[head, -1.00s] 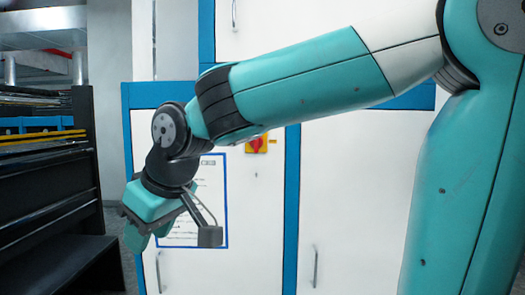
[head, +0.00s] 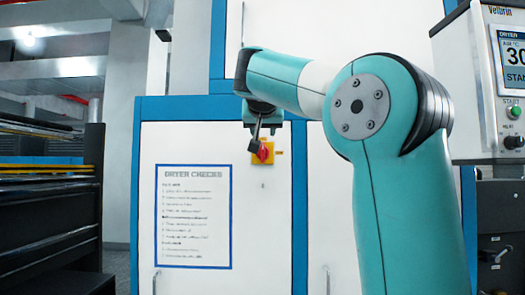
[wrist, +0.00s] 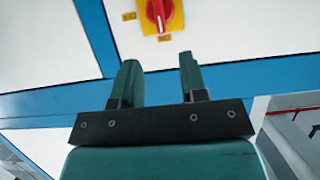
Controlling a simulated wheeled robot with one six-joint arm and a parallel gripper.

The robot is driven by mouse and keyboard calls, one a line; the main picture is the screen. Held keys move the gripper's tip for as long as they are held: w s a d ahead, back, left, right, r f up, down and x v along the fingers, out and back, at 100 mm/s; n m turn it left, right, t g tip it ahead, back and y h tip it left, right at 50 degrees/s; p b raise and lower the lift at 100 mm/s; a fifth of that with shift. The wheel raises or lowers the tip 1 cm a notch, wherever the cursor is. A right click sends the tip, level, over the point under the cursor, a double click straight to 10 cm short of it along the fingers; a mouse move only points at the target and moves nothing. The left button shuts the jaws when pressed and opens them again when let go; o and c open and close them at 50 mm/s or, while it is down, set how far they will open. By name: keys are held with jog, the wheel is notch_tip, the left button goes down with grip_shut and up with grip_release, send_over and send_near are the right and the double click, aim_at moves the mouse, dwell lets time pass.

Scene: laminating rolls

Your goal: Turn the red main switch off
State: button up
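The red main switch (head: 264,153) is a red knob on a yellow plate, on the white cabinet door below a blue strip. In the wrist view the red knob (wrist: 158,12) is at the top edge, partly cut off. Its pale mark points down the picture toward one of two small yellow labels. My gripper (wrist: 158,62) is open and empty, its two teal fingers apart, with the switch beyond the tips. The fingers do not touch it. In the head view my wrist is just above the switch, and the fingers are not clearly visible.
A "Dryer checks" sheet (head: 193,216) is on the door left of the switch. A control panel (head: 506,90) with a screen and buttons is at the right. A dark rack (head: 50,220) stands at the left. Door handles (head: 327,280) stick out low down.

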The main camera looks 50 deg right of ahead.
aim_at(263, 146)
jog(key=x, duration=1)
jog(key=shift+w, duration=0.15)
jog(key=shift+c, duration=0.2)
grip_shut()
